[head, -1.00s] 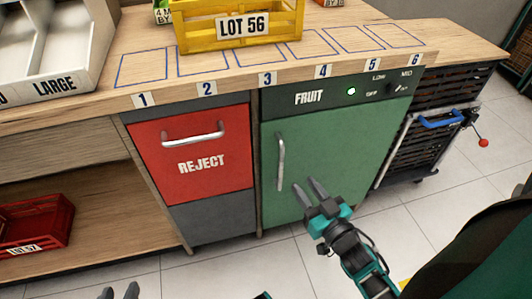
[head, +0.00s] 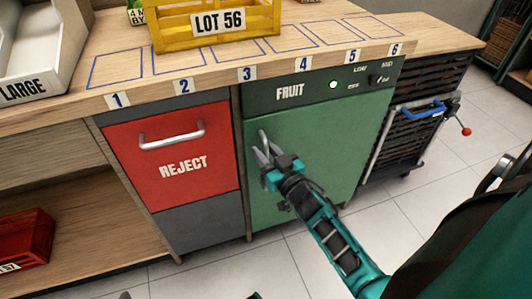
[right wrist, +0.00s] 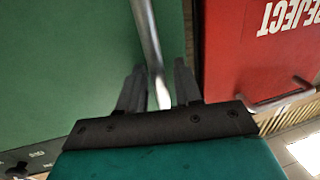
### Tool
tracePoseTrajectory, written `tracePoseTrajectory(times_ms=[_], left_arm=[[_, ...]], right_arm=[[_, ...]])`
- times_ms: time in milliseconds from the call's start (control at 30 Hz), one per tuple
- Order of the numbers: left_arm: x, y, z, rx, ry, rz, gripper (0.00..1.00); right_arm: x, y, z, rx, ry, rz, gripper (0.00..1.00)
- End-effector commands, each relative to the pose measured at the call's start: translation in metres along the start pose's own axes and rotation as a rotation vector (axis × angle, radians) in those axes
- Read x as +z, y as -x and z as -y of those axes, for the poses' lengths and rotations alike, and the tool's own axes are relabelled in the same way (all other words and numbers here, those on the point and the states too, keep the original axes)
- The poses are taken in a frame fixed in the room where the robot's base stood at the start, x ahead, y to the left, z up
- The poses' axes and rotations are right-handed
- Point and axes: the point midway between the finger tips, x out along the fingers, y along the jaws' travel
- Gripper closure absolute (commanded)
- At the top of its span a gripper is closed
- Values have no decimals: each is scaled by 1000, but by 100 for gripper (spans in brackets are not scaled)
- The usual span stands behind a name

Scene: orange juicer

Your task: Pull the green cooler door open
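The green cooler door (head: 310,150), under a dark panel marked FRUIT (head: 290,92), is shut and fills the left of the right wrist view (right wrist: 60,70). Its upright metal bar handle (head: 263,137) is on the door's left side, partly hidden by my right gripper (head: 264,154). In the right wrist view the handle (right wrist: 147,35) runs down between the two fingers of my right gripper (right wrist: 158,88). The fingers stand apart, one on each side of the bar, with a small gap showing. Only a dark tip of my left gripper (head: 125,295) shows at the bottom edge.
A red REJECT drawer (head: 180,165) with a bar handle is left of the cooler. The wooden counter (head: 120,115) above holds a yellow LOT 56 crate (head: 175,38). A dark rack cart (head: 420,115) stands to the right. The tiled floor (head: 300,265) in front looks clear.

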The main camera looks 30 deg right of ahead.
Motion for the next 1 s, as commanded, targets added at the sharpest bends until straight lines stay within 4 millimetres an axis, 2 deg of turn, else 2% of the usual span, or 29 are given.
tracePoseTrajectory(times_ms=[133,500,1000], left_arm=[[0,0,0,0,-1,1,57],[4,-1,1,-1,-4,8,57],[3,0,2,-3,-5,9,57]], right_arm=[[0,0,0,0,0,0,66],[0,0,0,-1,0,0,100],[0,2,0,-6,1,0,100]])
